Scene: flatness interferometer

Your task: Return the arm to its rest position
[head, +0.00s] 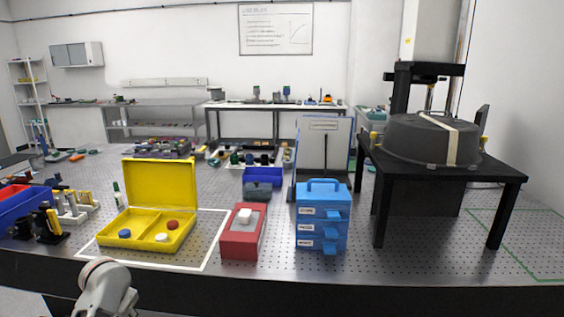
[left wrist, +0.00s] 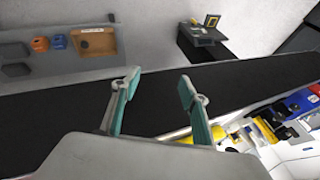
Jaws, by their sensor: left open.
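My left gripper (left wrist: 160,84) is open in the left wrist view, with nothing between its two teal-padded fingers. The fingers lie over a dark band, apart from any object. In the head view only a white rounded part of my left arm shows at the bottom left, in front of the bench's front edge. The gripper itself is not seen there. My right arm and gripper are in neither view.
On the perforated bench (head: 390,262) stand an open yellow case (head: 160,183) with coloured discs, a red box (head: 237,243), a blue drawer unit (head: 322,212) and a black table (head: 508,178) bearing a grey round housing (head: 410,140). The bench's right front is clear.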

